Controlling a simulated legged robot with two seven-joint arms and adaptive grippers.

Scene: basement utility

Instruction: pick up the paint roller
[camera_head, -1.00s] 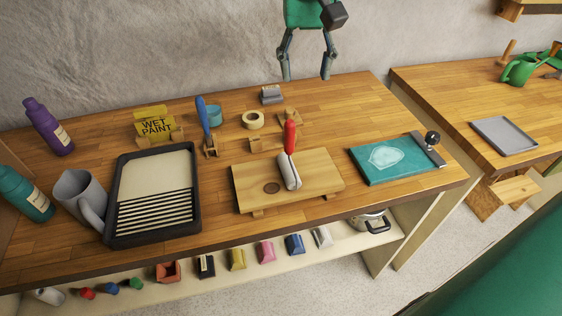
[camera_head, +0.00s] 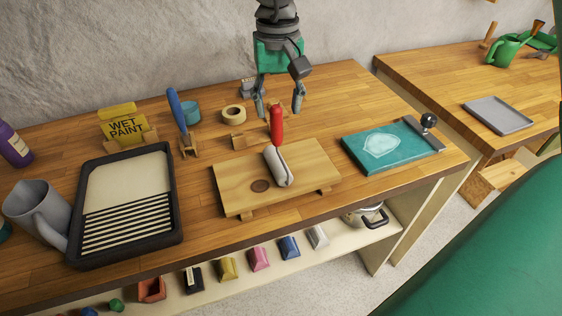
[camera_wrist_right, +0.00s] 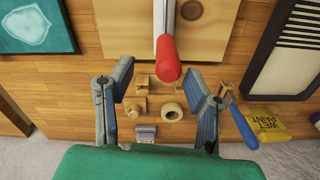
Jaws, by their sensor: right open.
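The paint roller (camera_head: 277,150) has a red handle and a pale grey roller head. It rests on a raised wooden board (camera_head: 233,190) with its handle pointing up and toward the wall. My right gripper (camera_head: 279,112) is open and empty, pointing down just behind and above the red handle. In the right wrist view the red handle end (camera_wrist_right: 168,72) shows ahead of and between the two spread fingers (camera_wrist_right: 162,80), not touching them. The roller head is mostly out of that view. My left gripper is not in view.
A black paint tray (camera_head: 172,205) and grey jug (camera_head: 38,208) stand left. A blue-handled tool (camera_head: 178,112), tape roll (camera_head: 233,114) and wet paint sign (camera_head: 122,125) are behind. A teal board (camera_head: 375,150) lies right. Blocks sit on the lower shelf (camera_head: 330,246).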

